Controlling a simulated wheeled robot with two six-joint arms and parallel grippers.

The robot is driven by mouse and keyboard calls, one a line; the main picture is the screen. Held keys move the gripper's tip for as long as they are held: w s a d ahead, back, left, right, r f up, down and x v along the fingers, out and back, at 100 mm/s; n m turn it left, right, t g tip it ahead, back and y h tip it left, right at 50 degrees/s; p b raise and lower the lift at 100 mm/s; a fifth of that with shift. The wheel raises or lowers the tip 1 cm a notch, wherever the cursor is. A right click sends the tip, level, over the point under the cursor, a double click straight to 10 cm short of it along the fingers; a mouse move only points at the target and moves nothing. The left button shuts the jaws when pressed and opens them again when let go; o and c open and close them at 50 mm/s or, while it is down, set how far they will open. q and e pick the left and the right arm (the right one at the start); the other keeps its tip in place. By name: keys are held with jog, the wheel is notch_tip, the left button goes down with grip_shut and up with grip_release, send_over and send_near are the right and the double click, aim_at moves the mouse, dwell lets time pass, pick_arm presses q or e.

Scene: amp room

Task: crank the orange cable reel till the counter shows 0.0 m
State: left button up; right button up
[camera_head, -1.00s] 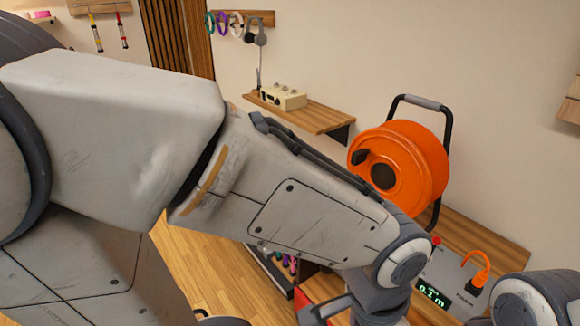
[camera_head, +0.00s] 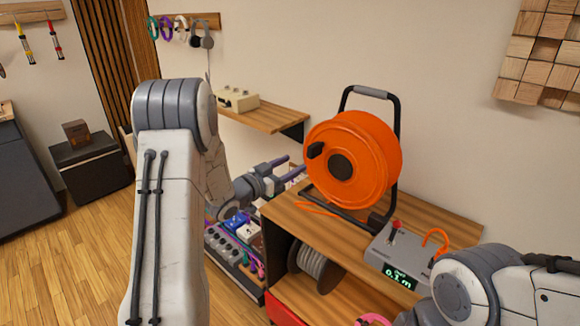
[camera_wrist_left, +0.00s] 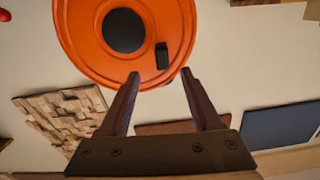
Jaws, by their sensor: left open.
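The orange cable reel (camera_head: 371,142) stands upright in a dark frame on a wooden bench. Its black crank handle (camera_head: 316,150) sticks out at the left side of its face. The counter box (camera_head: 400,262) at the reel's foot reads 0.1 m on a green display. My left gripper (camera_head: 296,166) is open, to the left of the reel and slightly below the handle. In the left wrist view, the handle (camera_wrist_left: 162,56) appears just beyond the gap between the open fingertips (camera_wrist_left: 161,74), with nothing held. My right gripper is not in view; only part of that arm shows.
A grey cable spool (camera_head: 316,268) sits on the shelf below. A wall shelf (camera_head: 262,117) with a cream device is at the reel's left. An orange cable (camera_head: 437,236) plugs into the box.

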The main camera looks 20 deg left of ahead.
aim_at(309, 153)
pick_arm(q)
jog(key=shift+x, duration=5.7)
jog(key=shift+a+r, duration=0.1)
jog(key=shift+r, duration=0.1)
grip_shut()
